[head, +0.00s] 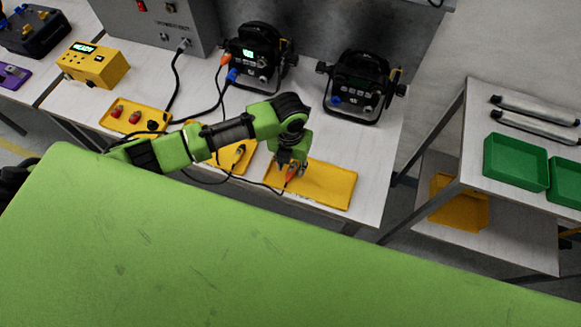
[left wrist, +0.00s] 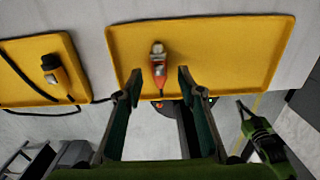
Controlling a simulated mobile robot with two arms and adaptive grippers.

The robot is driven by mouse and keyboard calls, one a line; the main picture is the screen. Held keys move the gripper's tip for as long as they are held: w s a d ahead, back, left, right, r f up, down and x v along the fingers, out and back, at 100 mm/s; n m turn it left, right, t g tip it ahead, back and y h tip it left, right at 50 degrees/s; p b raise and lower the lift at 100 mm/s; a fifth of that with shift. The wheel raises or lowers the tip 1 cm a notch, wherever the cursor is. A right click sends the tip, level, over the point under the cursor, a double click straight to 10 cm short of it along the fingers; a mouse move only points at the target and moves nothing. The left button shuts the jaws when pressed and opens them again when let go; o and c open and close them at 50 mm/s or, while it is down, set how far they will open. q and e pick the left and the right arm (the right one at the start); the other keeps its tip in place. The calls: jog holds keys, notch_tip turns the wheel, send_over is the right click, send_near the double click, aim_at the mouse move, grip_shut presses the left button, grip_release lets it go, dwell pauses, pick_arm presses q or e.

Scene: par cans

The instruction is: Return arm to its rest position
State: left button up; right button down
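My left arm reaches in from the left over the white workbench. Its gripper (head: 289,165) points down over a flat yellow tray (head: 328,186). In the left wrist view, the two fingers of this gripper (left wrist: 159,88) are spread apart. An orange-red cable connector (left wrist: 158,70) with a grey tip lies on the tray (left wrist: 225,50), between and just beyond the fingertips. A gap shows on each side of it. The connector also shows below the gripper in the head view (head: 291,172). A green and black part of my right arm shows at the lower right of the left wrist view; its gripper's state is unclear.
Two black lamps (head: 257,55) (head: 359,85) stand behind the trays. Another yellow tray (head: 235,157) holds a black-and-yellow connector (left wrist: 53,68). A further tray (head: 138,115) holds red connectors. Dark cables cross the bench. A side table (head: 510,100) with green bins (head: 515,162) stands right.

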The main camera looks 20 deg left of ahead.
pick_arm(q)
notch_tip(320, 180, up, 10)
dwell(0.3)
jog(key=s+d+f+n+t+h, duration=0.25)
jog(key=s+d+n, duration=0.45)
jog(key=n, duration=0.9)
jog(key=s+a+n+y, duration=0.2)
jog(key=s+a+n, duration=0.9)
jog(key=a+n, duration=0.6)
notch_tip(320, 180, down, 30)
jog(key=s+d+n+b, duration=0.1)
jog(key=d+b, duration=0.2)
jog(key=b, duration=0.2)
jog(key=s+a+f+g+b, duration=0.1)
jog(key=s+a+f+b, duration=0.2)
jog(key=s+f, duration=1.4)
notch_tip(320, 180, down, 4)
jog(key=shift+s+f+g+b, duration=0.1)
jog(key=shift+s+g+b, duration=0.2)
jog(key=shift+b, duration=0.45)
